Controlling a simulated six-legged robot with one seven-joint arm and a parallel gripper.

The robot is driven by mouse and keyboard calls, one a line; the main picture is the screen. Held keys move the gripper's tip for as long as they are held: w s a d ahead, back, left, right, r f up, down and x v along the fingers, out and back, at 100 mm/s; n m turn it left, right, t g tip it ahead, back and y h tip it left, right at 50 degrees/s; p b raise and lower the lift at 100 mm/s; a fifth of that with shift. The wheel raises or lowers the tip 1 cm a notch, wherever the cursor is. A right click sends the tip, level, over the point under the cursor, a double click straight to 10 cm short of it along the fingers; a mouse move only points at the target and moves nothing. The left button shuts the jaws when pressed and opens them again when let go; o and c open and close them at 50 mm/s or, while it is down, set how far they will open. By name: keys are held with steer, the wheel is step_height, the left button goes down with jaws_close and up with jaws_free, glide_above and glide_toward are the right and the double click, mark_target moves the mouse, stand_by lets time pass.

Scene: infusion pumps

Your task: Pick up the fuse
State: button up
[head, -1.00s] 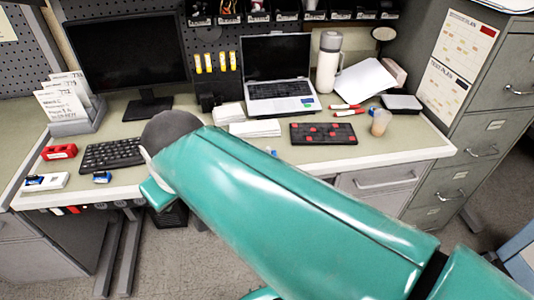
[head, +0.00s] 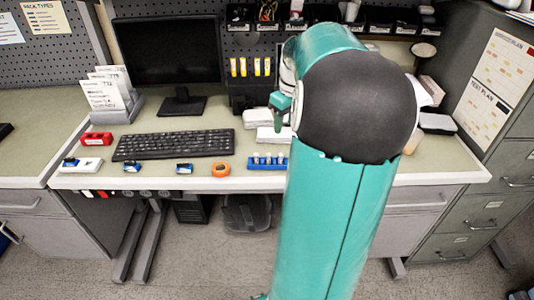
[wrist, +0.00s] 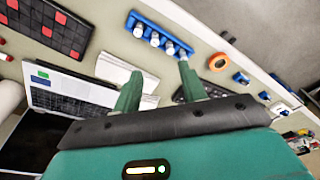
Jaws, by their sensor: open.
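A blue rack (head: 251,166) stands near the front edge of the desk, just left of my arm in the head view. It holds small white-topped cylinders, which look like fuses (head: 268,158). In the wrist view the rack (wrist: 184,48) lies beyond my fingertips, with three fuses (wrist: 155,39) standing in it in a row. My gripper (wrist: 160,69) is open and empty, its green fingers spread and pointing toward the rack, apart from the fuses. In the head view only part of my gripper (head: 280,102) shows; my arm hides the rest.
A black keyboard (head: 174,145), orange tape roll (head: 221,169) and small blue parts (head: 184,168) lie left of the rack. White paper stacks (head: 268,135) lie behind it. The wrist view also shows a laptop (wrist: 70,98) and a black-and-red pad (wrist: 45,22).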

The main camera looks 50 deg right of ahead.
glide_above(281, 155)
steer(key=s, duration=0.1)
step_height(281, 155, down, 8)
steer(key=shift+w+f, duration=0.25)
steer(key=shift+f, duration=1.2)
steer(key=shift+w+f, duration=0.2)
steer(key=shift+f, duration=1.25)
steer(key=shift+c, duration=0.4)
jaws_close()
